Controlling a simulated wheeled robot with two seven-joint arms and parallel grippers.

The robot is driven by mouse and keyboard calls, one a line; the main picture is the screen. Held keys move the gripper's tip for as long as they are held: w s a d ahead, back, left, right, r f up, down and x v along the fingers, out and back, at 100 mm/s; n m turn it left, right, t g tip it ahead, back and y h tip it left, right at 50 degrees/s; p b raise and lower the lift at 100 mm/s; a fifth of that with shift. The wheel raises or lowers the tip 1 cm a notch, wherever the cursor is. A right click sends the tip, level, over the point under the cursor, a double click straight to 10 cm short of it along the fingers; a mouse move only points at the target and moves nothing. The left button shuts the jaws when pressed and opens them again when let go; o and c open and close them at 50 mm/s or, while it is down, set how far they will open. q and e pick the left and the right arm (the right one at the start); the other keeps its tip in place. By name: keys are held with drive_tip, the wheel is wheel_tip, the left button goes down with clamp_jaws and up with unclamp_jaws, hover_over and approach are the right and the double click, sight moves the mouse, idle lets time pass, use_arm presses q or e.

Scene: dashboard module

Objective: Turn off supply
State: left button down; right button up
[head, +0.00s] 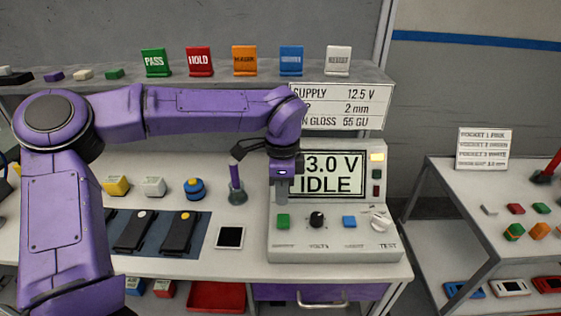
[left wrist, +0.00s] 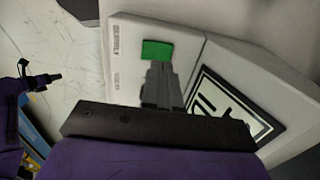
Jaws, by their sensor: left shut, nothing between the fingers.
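The white test console (head: 336,248) stands on the bench. Its screen (head: 326,174) reads "3.0 V IDLE", with the left end covered by my arm. Its sloped front carries a green button (head: 283,221) at the left, a black knob (head: 317,219), a blue button (head: 349,221) and a white switch (head: 379,222). My left gripper (head: 282,200) is shut and empty, pointing down just above the green button. In the left wrist view its fingertips (left wrist: 160,68) overlap the near edge of the green button (left wrist: 157,50); I cannot tell whether they touch. My right gripper is not in view.
A placard (head: 350,104) above the console reads "SUPPLY 12.5 V". A purple-handled tool (head: 237,185) stands left of the console, close to my gripper. A small dark-screened device (head: 229,238) lies on the bench. A shelf (head: 120,85) with coloured signs runs behind my arm.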

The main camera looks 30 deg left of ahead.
use_arm(q)
wheel_tip(320, 180, up, 9)
drive_tip(key=shift+b, duration=0.45)
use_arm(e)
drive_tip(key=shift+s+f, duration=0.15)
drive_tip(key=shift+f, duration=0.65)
use_arm(q)
drive_tip(key=shift+w, duration=0.15)
